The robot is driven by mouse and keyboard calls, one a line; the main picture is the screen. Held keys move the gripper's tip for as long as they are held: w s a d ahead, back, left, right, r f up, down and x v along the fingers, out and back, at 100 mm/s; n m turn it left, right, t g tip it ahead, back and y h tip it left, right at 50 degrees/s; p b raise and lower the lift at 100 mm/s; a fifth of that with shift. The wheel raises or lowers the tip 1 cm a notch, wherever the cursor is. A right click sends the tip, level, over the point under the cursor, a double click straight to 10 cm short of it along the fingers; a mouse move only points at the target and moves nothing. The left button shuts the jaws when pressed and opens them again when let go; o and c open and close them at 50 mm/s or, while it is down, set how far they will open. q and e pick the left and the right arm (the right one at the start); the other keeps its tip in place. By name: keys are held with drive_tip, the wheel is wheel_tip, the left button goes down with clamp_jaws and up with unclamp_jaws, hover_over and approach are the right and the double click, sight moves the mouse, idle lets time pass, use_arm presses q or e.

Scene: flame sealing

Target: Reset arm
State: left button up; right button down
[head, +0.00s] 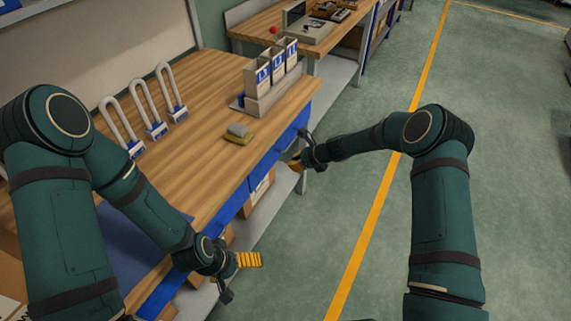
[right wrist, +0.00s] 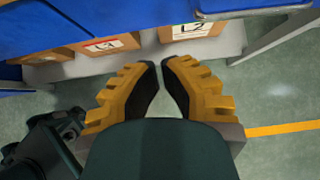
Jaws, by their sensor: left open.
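My left gripper (head: 240,262), with yellow fingers, is in front of the workbench's front side, near the bottom of the head view. It is open and holds nothing that I can see. My right gripper (head: 297,162) is just off the bench's right front edge, beside the blue drawer fronts. In the right wrist view its two yellow fingers (right wrist: 162,68) lean toward each other with a narrow gap at the tips. Nothing shows between them. Whether this counts as open or shut is unclear. Both forearms reach forward, the left one passing over the bench.
The wooden workbench (head: 205,75) carries several white arches with blue bases (head: 157,130), a grey-and-yellow block (head: 238,132) and a rack of white-and-blue boxes (head: 272,80). Cardboard boxes (right wrist: 197,28) sit on its lower shelf. The green floor at right is clear.

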drive_tip(key=shift+v, duration=1.4)
drive_tip(key=s+f+n+g+h, duration=0.1)
drive_tip(key=s+n, duration=1)
drive_tip(key=s, duration=0.5)
drive_tip(key=s+f+n+g+h, duration=0.2)
drive_tip(key=s+n, duration=1)
drive_tip(key=s, duration=0.5)
drive_tip(key=shift+s+a+h, duration=0.2)
drive_tip(key=shift+h, duration=0.1)
